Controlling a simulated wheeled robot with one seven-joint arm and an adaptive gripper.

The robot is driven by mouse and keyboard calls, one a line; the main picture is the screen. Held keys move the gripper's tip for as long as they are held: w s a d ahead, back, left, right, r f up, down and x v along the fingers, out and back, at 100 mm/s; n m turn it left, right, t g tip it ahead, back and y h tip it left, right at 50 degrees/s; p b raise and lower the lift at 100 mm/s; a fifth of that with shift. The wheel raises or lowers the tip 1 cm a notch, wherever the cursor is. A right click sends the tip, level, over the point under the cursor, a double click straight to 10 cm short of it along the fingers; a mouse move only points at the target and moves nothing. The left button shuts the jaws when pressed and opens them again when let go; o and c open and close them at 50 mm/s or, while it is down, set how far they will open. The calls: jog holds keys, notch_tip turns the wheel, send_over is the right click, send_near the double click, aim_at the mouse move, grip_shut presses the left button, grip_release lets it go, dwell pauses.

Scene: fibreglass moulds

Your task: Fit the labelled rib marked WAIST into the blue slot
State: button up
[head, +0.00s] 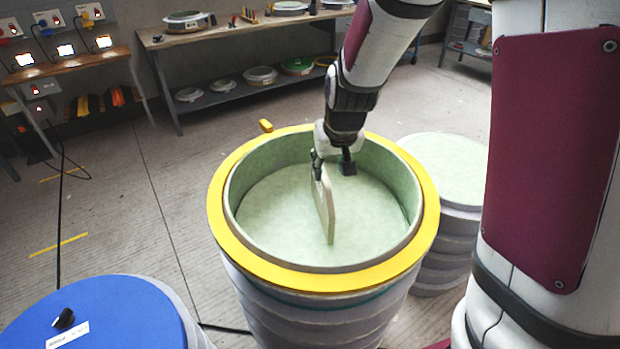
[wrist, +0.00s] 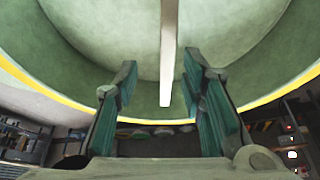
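A pale, thin upright rib (head: 326,208) stands inside the round, green-lined mould with a yellow rim (head: 222,225). No WAIST marking can be read on it. My gripper (head: 333,163) is over the mould, at the rib's upper end. In the wrist view my gripper (wrist: 160,82) is open, and the rib (wrist: 168,45) runs edge-on between the two fingers, with a gap on each side, smaller on the right. I see no blue slot in either view; the mould floor behind the rib and gripper is partly hidden.
A blue-topped drum (head: 105,318) with a black knob (head: 63,318) and a small label stands at lower left. A pale-topped drum (head: 450,165) stands close at right. A bench (head: 235,35) holds moulds at the back. A yellow object (head: 266,125) lies on the floor.

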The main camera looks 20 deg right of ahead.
aim_at(321, 183)
jog(key=b+x, duration=0.1)
jog(key=x, duration=0.4)
jog(key=shift+w+a+b+x, duration=0.15)
jog(key=shift+b+x, duration=0.1)
jog(key=shift+x, duration=0.65)
jog(key=shift+a+b+x, duration=0.15)
jog(key=shift+b+x, duration=0.05)
jog(key=shift+x, duration=0.75)
jog(key=shift+w+a+b+x, duration=0.15)
jog(key=shift+b+x, duration=0.1)
jog(key=shift+x, duration=0.65)
jog(key=shift+s+r, duration=0.1)
jog(key=shift+r, duration=0.05)
grip_shut()
